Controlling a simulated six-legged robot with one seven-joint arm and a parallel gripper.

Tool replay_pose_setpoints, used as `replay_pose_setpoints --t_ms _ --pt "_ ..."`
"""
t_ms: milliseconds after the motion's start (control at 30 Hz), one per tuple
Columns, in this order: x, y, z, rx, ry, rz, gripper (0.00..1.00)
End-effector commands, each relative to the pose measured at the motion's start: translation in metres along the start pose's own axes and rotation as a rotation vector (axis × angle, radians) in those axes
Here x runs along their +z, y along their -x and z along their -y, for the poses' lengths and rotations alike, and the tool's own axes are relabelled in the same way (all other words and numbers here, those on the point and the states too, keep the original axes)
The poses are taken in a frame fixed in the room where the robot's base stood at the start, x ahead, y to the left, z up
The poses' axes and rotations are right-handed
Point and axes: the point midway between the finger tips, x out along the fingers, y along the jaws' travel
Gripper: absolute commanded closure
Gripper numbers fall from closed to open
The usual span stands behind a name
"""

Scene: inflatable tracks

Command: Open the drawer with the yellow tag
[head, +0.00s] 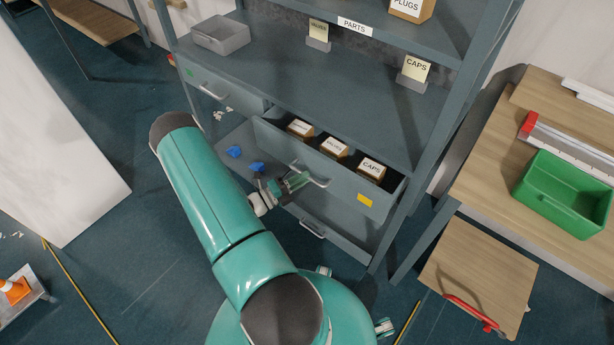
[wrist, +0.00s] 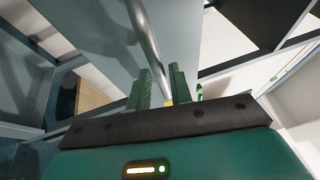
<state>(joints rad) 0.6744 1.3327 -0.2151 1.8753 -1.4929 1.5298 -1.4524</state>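The drawer with the yellow tag (head: 364,200) is pulled partly out of the grey shelf unit, at the middle of the head view. Its front (head: 340,192) carries a metal bar handle (head: 316,178). Inside it stand small brown boxes with white labels, one reading CAPS (head: 371,169). My gripper (head: 298,181) is at this handle. The exact finger contact is partly hidden.
A closed drawer (head: 220,93) with a green tag is to the left, and a lower drawer handle (head: 313,229) is beneath. A wooden bench with a green bin (head: 563,195) stands right.

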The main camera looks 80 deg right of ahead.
Motion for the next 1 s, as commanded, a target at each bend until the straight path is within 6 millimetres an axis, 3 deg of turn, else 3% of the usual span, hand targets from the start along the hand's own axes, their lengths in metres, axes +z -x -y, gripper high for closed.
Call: replay_pose_setpoints --t_ms 200,467,600,1000 --pt "0.000 -0.019 0.000 0.000 0.000 0.001 0.79" --pt "0.000 -0.020 0.000 0.000 -0.001 0.001 0.79" --pt "0.000 -0.020 0.000 0.000 -0.001 0.001 1.00" --pt "-0.003 -0.011 0.002 0.000 -0.001 0.002 1.00"
